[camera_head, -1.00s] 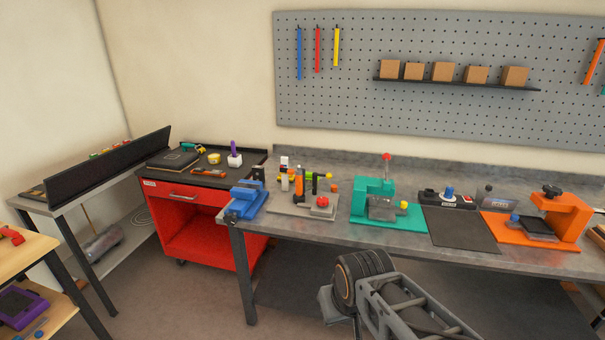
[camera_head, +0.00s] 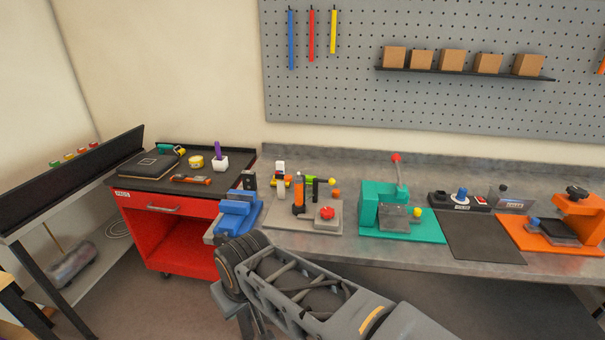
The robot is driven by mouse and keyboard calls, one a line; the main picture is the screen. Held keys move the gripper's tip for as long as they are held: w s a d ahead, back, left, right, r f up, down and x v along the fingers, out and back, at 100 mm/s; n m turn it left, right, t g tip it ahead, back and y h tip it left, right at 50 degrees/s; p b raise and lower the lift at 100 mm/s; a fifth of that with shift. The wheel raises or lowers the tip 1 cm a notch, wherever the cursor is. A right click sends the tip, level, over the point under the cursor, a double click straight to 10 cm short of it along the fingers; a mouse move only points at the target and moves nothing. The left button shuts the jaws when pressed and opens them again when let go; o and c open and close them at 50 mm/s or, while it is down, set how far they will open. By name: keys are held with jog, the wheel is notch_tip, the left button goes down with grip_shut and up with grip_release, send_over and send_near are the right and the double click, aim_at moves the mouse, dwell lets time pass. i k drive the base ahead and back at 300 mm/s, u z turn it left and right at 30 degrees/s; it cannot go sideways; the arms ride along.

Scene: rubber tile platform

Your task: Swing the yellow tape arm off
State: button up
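No part in view is plainly marked as the yellow tape arm. A grey fixture plate (camera_head: 282,220) on the bench holds an orange post (camera_head: 298,193), a dark post and a red knob (camera_head: 326,212). A short lever with a yellow-green tip (camera_head: 331,181) reaches right at its top, and a small yellow piece (camera_head: 281,182) shows behind it. A yellow tape roll (camera_head: 196,161) lies on the red cart.
A blue vise (camera_head: 236,212) sits at the bench's left corner. A teal press (camera_head: 385,208) with a red-topped lever stands right of the grey plate. A dark mat (camera_head: 478,236) and an orange fixture (camera_head: 575,220) lie farther right. Floor shows before the cart.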

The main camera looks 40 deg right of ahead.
aim_at(331, 182)
jog(key=z, duration=0.45)
jog(key=i, duration=1.1)
jog(key=z, duration=0.8)
